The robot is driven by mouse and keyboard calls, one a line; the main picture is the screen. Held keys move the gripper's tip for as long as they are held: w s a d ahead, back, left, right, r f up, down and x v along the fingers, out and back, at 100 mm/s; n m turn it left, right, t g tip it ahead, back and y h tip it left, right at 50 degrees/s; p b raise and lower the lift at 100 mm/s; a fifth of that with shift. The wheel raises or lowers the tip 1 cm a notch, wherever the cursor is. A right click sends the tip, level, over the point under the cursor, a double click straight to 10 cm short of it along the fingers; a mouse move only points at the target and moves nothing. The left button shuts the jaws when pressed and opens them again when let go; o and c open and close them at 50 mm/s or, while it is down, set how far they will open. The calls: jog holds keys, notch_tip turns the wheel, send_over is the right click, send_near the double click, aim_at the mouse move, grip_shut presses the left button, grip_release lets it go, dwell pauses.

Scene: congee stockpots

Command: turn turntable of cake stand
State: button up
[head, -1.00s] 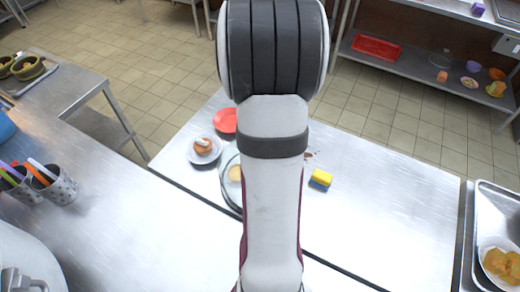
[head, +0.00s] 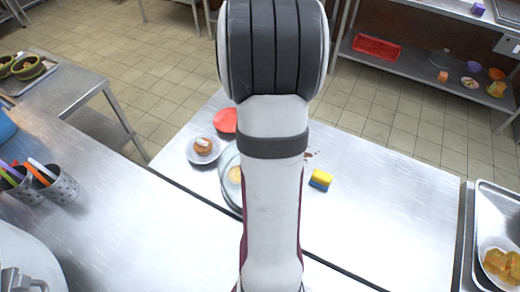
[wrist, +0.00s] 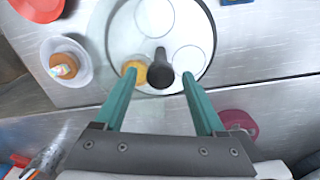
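The cake stand (wrist: 120,30) has a pale round turntable with a dark rim and faint circles on it. A dark upright knob or handle (wrist: 160,70) shows on it, with a small yellow-brown pastry (wrist: 134,72) just to its left. My gripper (wrist: 158,73) is open, its two teal fingers reaching over the near part of the stand. The knob appears between the fingertips, with a gap to the right finger; the left fingertip overlaps the pastry, and I cannot tell if they touch. In the head view the cake stand (head: 229,188) is mostly hidden behind my arm.
A plate with a topped pastry (head: 203,149) stands left of the stand, with a red plate (head: 225,121) behind it. A yellow and blue sponge (head: 320,180) lies to the right. Pen cups (head: 62,188) stand at left. The steel table (head: 390,215) is clear at right.

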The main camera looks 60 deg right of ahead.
notch_tip(320, 180, up, 16)
dwell(0.5)
jog(key=shift+f, duration=0.1)
jog(key=w+a+f+m, duration=0.15)
jog(key=a+m, duration=0.25)
jog(key=a, duration=0.5)
jog(key=w+a+m, duration=0.2)
jog(key=a+m, duration=0.3)
jog(key=a, duration=0.4)
jog(key=s+a+f+m+y, duration=0.1)
jog(key=s+a+f+m, duration=0.1)
jog(key=s+a+m, duration=0.2)
jog(key=s+a+f+m, duration=0.3)
jog(key=a+m, duration=0.4)
jog(key=a, duration=0.3)
jog(key=shift+s+a+m+y, duration=0.25)
jog(key=shift+s+m+y, duration=0.05)
jog(key=shift+s+y, duration=0.1)
